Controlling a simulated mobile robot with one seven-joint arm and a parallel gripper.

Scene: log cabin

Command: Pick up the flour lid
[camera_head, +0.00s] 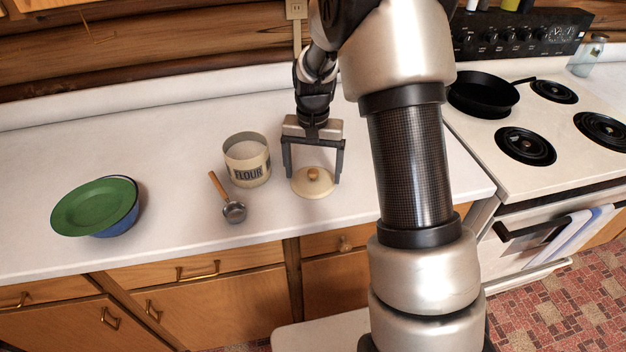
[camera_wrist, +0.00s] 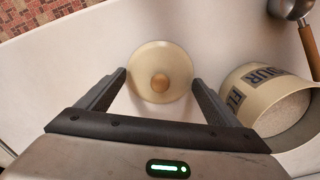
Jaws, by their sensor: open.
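The flour lid (camera_head: 312,182) is a round cream disc with a wooden knob, lying flat on the white counter. In the wrist view the lid (camera_wrist: 148,62) shows ahead of the fingers, with its knob roughly midway between them. My gripper (camera_head: 313,176) is open and empty, pointing down at the lid with a finger to each side. It also shows in the wrist view (camera_wrist: 158,84). I cannot tell the exact height of the fingertips above the counter. The flour canister (camera_head: 247,172) stands open and upright just left of the gripper; pale flour shows inside it.
A metal scoop with a wooden handle (camera_head: 234,212) lies in front of the canister. A green plate (camera_head: 95,205) rests on a blue bowl (camera_head: 119,226) at the left. A stove with a black pan (camera_head: 483,95) is at the right. The counter between bowl and scoop is clear.

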